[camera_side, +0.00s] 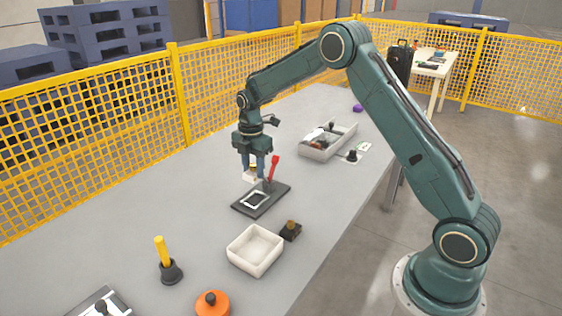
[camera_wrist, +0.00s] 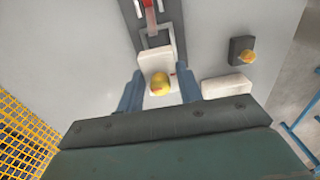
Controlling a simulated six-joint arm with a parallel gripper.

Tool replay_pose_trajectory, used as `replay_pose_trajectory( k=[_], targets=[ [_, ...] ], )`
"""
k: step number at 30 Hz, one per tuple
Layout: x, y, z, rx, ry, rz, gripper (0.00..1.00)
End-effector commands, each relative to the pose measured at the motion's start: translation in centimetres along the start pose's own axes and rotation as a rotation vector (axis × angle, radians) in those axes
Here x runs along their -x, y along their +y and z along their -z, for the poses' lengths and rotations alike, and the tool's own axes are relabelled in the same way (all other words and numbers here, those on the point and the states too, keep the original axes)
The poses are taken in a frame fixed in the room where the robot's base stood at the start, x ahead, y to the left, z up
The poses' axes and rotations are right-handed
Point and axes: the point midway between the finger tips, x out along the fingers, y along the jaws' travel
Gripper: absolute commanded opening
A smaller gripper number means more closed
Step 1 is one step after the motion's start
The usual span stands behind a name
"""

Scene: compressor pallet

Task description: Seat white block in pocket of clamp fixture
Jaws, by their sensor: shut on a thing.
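The white block (camera_side: 249,177) is in my gripper (camera_side: 255,174). A rounded yellow knob (camera_wrist: 160,84) shows on top of the block in the wrist view. The two blue fingers of my gripper (camera_wrist: 160,70) are shut on either side of the block (camera_wrist: 153,59). The clamp fixture (camera_side: 279,191) is a dark plate on the table with a pale square-framed pocket (camera_side: 255,200) and a raised red lever (camera_side: 273,167). The block is held above the fixture, near its far side in the side view. In the wrist view the block partly hides the pocket of the fixture (camera_wrist: 179,46).
An empty white tray (camera_side: 233,254) and a dark block with a brass knob (camera_side: 290,232) stand in front of the fixture. A bin of parts (camera_side: 314,153) stands behind. Table left of the fixture is clear.

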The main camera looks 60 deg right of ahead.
Motion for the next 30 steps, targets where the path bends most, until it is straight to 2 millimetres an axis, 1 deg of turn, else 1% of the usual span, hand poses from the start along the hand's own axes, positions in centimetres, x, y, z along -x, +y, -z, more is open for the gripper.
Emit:
replay_pose_trajectory(
  k=[1,3,6,9,16,19,27,30],
  targets=[
    [-1.0,-0.1,0.0,0.000,0.001,0.004,0.11],
    [-2.2,-0.1,0.0,0.000,0.001,0.004,0.11],
    [-3.4,0.0,0.0,0.000,0.000,0.002,0.11],
    [-4.1,0.0,0.0,0.000,0.000,0.000,0.11],
    [-4.4,0.0,0.0,0.000,0.000,0.000,0.11],
    [-4.9,0.0,0.0,0.000,0.000,0.001,0.11],
    [-7.9,0.0,0.0,0.000,0.000,0.003,0.11],
    [-8.5,0.0,0.0,0.000,0.000,0.001,0.11]
  ],
)
